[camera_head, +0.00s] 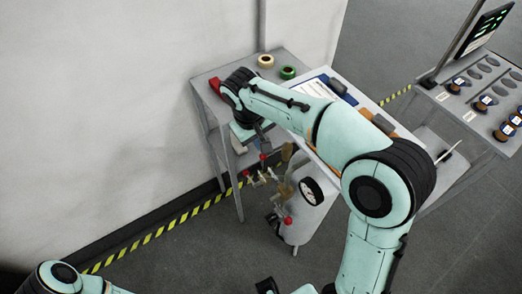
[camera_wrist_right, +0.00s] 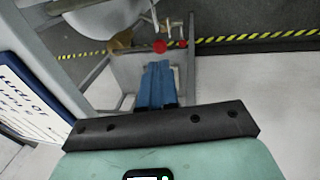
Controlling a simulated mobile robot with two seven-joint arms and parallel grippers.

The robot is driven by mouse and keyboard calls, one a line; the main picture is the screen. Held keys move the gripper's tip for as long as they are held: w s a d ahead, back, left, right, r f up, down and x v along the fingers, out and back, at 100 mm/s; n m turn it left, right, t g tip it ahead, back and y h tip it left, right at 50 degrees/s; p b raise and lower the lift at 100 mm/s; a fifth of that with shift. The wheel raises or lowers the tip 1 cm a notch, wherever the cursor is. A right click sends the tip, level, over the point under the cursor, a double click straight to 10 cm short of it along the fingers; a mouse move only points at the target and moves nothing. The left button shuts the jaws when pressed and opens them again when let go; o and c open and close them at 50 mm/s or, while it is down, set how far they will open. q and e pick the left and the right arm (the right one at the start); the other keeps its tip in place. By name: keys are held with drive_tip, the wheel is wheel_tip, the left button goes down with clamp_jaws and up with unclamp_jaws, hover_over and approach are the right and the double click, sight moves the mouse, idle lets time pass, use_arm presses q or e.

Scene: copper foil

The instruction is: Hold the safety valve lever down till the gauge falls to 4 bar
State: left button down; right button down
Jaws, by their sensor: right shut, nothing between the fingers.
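The pressure gauge (camera_head: 311,191) has a white face on the pale tank (camera_head: 306,218); its needle is too small to read. Brass valve fittings (camera_head: 268,177) with red knobs stick out left of it. One red knob (camera_head: 263,157) is near my right gripper (camera_head: 262,140). In the right wrist view the shut, empty blue fingers of my right gripper (camera_wrist_right: 156,66) point at a red knob (camera_wrist_right: 159,46). Whether they touch is unclear. I cannot tell which part is the safety valve lever.
A grey table (camera_head: 207,88) carries two tape rolls (camera_head: 288,72), a red item (camera_head: 215,84) and a clipboard (camera_head: 318,87). A second bench (camera_head: 462,108) with dark round pieces stands at the right. Yellow-black floor tape (camera_head: 170,225) runs along the wall. Floor left of the tank is clear.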

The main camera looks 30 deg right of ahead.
sight(261, 157)
use_arm(q)
drive_tip(key=shift+s+f, duration=0.15)
drive_tip(key=shift+f, duration=0.25)
use_arm(e)
drive_tip(key=shift+w+d+f, duration=0.1)
drive_tip(key=shift+d+f, duration=0.05)
drive_tip(key=shift+f, duration=0.75)
drive_tip(key=shift+w+d+f, duration=0.1)
drive_tip(key=shift+d+f, duration=0.1)
drive_tip(key=shift+f, duration=0.65)
drive_tip(key=shift+d+f, duration=0.15)
drive_tip(key=shift+f, duration=0.75)
use_arm(q)
drive_tip(key=shift+b, duration=0.3)
